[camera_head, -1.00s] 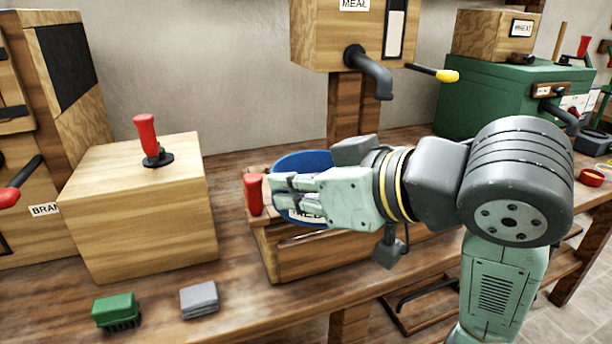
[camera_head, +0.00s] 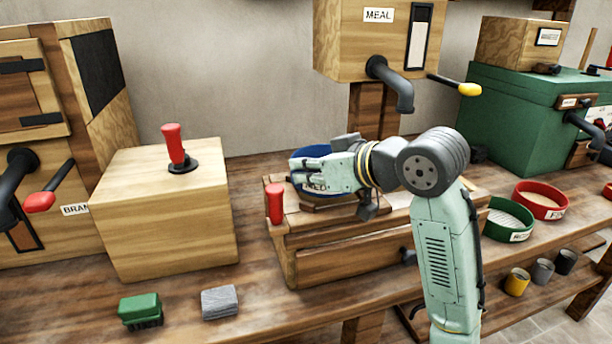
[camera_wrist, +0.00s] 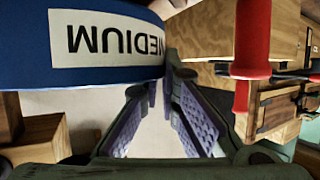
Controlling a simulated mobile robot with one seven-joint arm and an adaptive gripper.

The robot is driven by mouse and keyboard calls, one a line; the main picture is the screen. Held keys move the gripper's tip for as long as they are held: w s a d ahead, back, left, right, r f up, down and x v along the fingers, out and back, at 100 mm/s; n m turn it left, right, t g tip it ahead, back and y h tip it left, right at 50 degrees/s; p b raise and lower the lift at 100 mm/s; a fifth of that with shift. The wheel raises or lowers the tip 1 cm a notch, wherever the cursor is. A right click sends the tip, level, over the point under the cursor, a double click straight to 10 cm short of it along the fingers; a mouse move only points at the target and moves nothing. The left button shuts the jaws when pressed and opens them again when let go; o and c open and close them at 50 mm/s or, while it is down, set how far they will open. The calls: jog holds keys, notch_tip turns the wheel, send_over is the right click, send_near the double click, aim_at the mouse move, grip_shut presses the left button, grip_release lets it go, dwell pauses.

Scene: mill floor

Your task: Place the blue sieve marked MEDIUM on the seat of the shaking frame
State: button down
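The blue sieve (camera_head: 312,151) is mostly hidden behind my gripper (camera_head: 303,172) in the head view. In the wrist view the sieve (camera_wrist: 25,57) fills the upper left, its white MEDIUM label upside down. My gripper (camera_wrist: 160,92) has its fingertips close together at the sieve's wall, and it looks shut on it. The shaking frame (camera_head: 335,262) is a low wooden box on the bench with a red knob (camera_head: 275,203) at its left front. The sieve is over the frame's seat (camera_head: 325,204); I cannot tell whether it touches.
A wooden block (camera_head: 165,220) with a red lever stands left of the frame. A green brush (camera_head: 140,311) and grey block (camera_head: 220,302) lie in front. The MEAL spout (camera_head: 400,90) hangs behind. Green (camera_head: 508,220) and red (camera_head: 541,200) sieves stand at right.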

jog(key=shift+f, duration=1)
jog(key=shift+f, duration=0.15)
jog(key=c, duration=1.8)
grip_release()
jog(key=shift+d+r, duration=0.1)
jog(key=shift+r, duration=0.1)
jog(key=b+v, duration=0.1)
jog(key=v, duration=1.1)
jog(key=shift+b, duration=0.3)
